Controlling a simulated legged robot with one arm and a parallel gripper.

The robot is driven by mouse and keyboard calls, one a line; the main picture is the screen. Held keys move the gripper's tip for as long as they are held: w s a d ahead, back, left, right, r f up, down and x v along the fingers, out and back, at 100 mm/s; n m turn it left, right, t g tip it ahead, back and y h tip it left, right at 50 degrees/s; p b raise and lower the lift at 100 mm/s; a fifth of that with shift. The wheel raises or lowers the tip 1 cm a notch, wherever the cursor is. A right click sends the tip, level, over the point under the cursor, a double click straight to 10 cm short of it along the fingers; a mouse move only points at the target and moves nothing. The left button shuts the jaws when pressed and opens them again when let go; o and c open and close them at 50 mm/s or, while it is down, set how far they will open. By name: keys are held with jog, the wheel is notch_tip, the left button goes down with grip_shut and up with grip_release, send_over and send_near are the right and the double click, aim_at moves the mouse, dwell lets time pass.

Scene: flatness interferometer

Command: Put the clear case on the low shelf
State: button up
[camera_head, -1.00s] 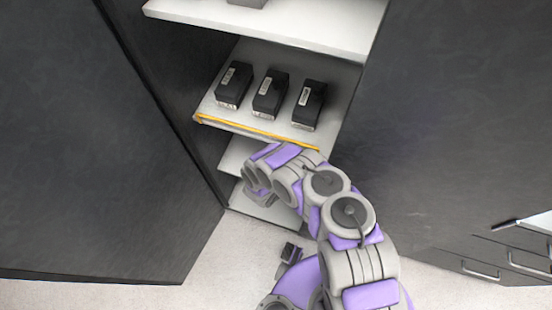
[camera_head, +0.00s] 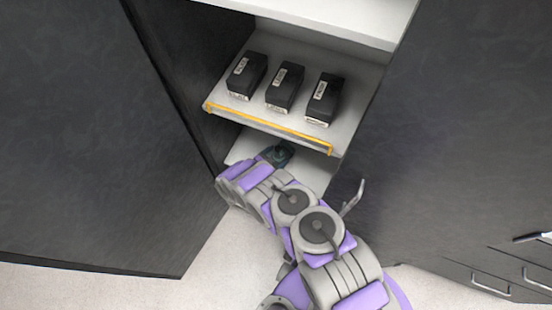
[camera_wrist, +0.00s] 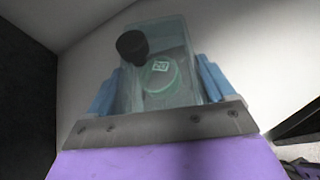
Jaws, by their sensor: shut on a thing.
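The clear case (camera_wrist: 178,48) is a see-through box with a green round part and a black knob showing in it. In the wrist view it sits between the blue fingers of my gripper (camera_wrist: 160,88), which is shut on it. In the head view the case (camera_head: 279,154) is a small dark shape at the end of my arm, over the low shelf (camera_head: 314,172), just below the yellow-edged shelf. I cannot tell whether the case touches the low shelf. My arm hides part of that shelf, and the fingers are hard to see in the head view.
The middle shelf (camera_head: 240,115) above has a yellow front strip and holds three black boxes (camera_head: 285,87). A white upper shelf (camera_head: 330,18) is higher still. Dark panels (camera_head: 90,140) stand on both sides of the opening. Metal-handled drawers (camera_head: 490,285) are at the lower right.

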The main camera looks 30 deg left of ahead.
jog(key=shift+f, duration=0.35)
jog(key=shift+r, duration=0.1)
jog(key=shift+c, duration=0.9)
jog(key=o, duration=1.8)
jog(key=shift+c, duration=0.2)
jog(key=p+v, duration=0.3)
jog(key=v, duration=0.9)
